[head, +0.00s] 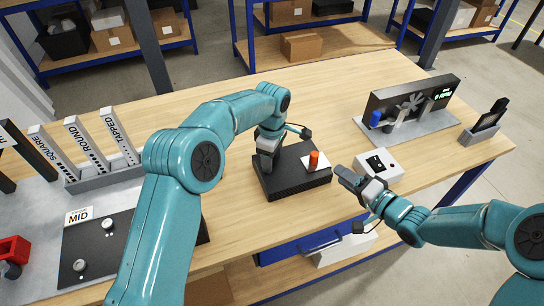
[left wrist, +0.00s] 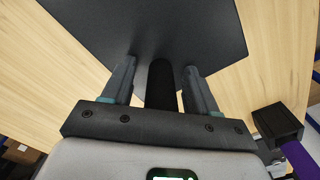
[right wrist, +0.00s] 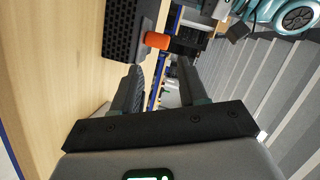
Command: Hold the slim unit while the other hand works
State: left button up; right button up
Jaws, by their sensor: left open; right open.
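The slim unit, seemingly the flat black box (head: 300,183), lies on the wooden bench in the middle of the head view. An orange cylinder (head: 314,160) stands on a white patch on its top. My left gripper (head: 267,158) is over the unit's left end, pointing down. In the left wrist view its open fingers (left wrist: 163,80) stand either side of a dark upright post (left wrist: 161,88); contact is unclear. My right gripper (head: 350,182) is open and empty, right of the unit. The right wrist view shows the orange cylinder (right wrist: 158,40) beyond its fingers (right wrist: 160,85).
A white box (head: 378,167) stands close by my right gripper. A black panel with a fan (head: 412,103) and a small dark stand (head: 484,125) are at the right. Labelled slots (head: 90,148), a MID panel (head: 90,245) and a red item (head: 14,250) are at the left.

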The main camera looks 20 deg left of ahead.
pick_arm(q)
jog(key=shift+r, duration=0.1)
grip_shut()
dwell(2.2)
